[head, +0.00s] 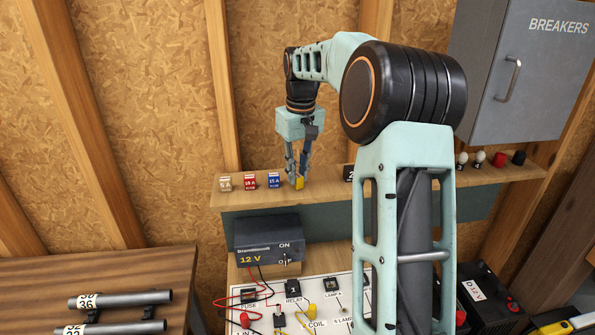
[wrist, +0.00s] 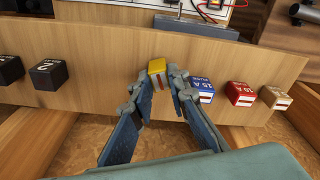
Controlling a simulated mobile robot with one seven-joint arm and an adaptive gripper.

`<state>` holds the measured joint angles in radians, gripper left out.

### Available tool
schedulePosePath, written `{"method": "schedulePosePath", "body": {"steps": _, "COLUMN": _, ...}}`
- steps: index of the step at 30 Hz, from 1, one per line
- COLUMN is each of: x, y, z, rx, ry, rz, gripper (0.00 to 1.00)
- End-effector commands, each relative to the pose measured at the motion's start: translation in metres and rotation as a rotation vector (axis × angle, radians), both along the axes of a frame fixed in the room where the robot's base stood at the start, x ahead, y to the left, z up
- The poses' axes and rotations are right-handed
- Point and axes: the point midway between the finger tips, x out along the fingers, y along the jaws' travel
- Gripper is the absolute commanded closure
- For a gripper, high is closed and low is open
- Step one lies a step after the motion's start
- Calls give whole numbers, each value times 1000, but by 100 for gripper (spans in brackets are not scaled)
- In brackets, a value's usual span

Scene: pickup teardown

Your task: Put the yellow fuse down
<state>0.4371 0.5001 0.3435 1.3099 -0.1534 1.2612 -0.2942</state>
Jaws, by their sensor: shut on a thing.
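The yellow fuse (head: 299,182) is between the fingertips of my gripper (head: 298,172), at the wooden shelf (head: 400,181). In the wrist view the yellow fuse (wrist: 157,69) shows at the tips of my gripper (wrist: 160,76), which is shut on it. Whether its underside touches the shelf I cannot tell. To its left in the head view stand a blue 15 A fuse (head: 274,180), a red 10 A fuse (head: 250,181) and a tan fuse (head: 225,183) in a row.
Black numbered blocks (wrist: 48,74) stand on the shelf on the other side of my gripper. Below the shelf are a 12 V power box (head: 268,240) and a white wiring board (head: 262,319). A grey breaker cabinet (head: 520,75) hangs at upper right.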

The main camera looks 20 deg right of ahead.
Motion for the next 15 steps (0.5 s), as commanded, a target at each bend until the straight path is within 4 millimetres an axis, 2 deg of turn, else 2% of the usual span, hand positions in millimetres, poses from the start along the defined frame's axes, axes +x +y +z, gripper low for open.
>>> {"method": "schedulePosePath", "body": {"steps": 12, "x": 0, "y": 0, "z": -7, "rx": 0, "ry": -2, "rz": 0, "gripper": 100}}
{"method": "schedulePosePath", "body": {"steps": 13, "x": 0, "y": 0, "z": -7, "rx": 0, "ry": -2, "rz": 0, "gripper": 84}}
{"method": "schedulePosePath", "body": {"steps": 15, "x": 0, "y": 0, "z": -6, "rx": 0, "ry": -2, "rz": 0, "gripper": 76}}
